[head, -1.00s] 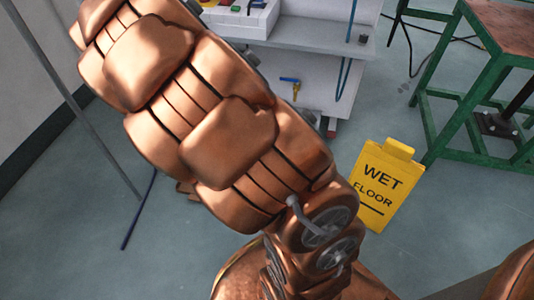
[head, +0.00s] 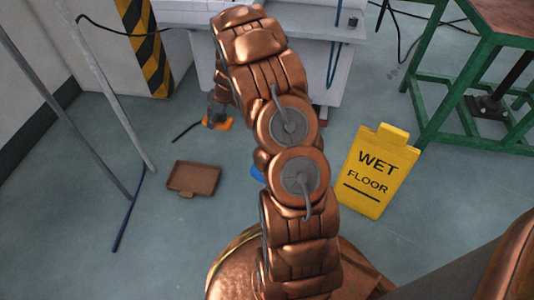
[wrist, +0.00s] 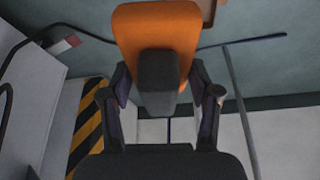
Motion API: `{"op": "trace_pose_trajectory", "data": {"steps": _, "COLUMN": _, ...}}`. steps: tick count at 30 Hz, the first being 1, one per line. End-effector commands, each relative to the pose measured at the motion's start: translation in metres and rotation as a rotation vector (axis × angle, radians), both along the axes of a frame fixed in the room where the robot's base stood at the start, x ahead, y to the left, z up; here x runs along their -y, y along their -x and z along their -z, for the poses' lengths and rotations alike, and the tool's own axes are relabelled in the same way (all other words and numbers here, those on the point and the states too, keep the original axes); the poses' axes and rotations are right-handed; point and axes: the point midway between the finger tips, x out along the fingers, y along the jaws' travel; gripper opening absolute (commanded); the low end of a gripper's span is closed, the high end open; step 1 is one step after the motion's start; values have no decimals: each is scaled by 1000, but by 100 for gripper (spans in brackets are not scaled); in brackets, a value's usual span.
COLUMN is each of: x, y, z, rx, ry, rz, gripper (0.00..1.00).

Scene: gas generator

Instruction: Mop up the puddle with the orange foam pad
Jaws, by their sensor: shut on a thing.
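The orange foam pad (head: 225,124) shows small beside my gripper (head: 213,112) in the head view, in front of the white bench. In the wrist view the pad (wrist: 158,25) is a broad orange slab with a dark grey block as its grip. My gripper (wrist: 160,90) is shut on that block, one finger on each side. A small blue patch (head: 257,174) on the floor shows at the left edge of my arm. My arm hides most of it, and I cannot tell for sure that it is the puddle.
A brown tray (head: 193,179) lies on the floor at left, near a slanted pole (head: 110,90). A yellow wet floor sign (head: 377,172) stands right of my arm. The white bench (head: 180,55) is behind, a green-framed table (head: 425,90) at right. Floor between tray and arm is clear.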

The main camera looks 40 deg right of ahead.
Motion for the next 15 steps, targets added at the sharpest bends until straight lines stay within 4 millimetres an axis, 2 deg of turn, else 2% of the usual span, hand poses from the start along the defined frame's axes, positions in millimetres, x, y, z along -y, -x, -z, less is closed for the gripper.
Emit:
{"op": "trace_pose_trajectory", "data": {"steps": 1, "x": 14, "y": 6, "z": 20, "rx": -4, "ry": -6, "rz": -8, "gripper": 34}}
{"op": "trace_pose_trajectory", "data": {"steps": 8, "x": 65, "y": 33, "z": 89, "rx": -4, "ry": -6, "rz": -77, "gripper": 34}}
{"op": "trace_pose_trajectory", "data": {"steps": 15, "x": 112, "y": 73, "z": 162, "rx": -1, "ry": -4, "rz": -137, "gripper": 34}}
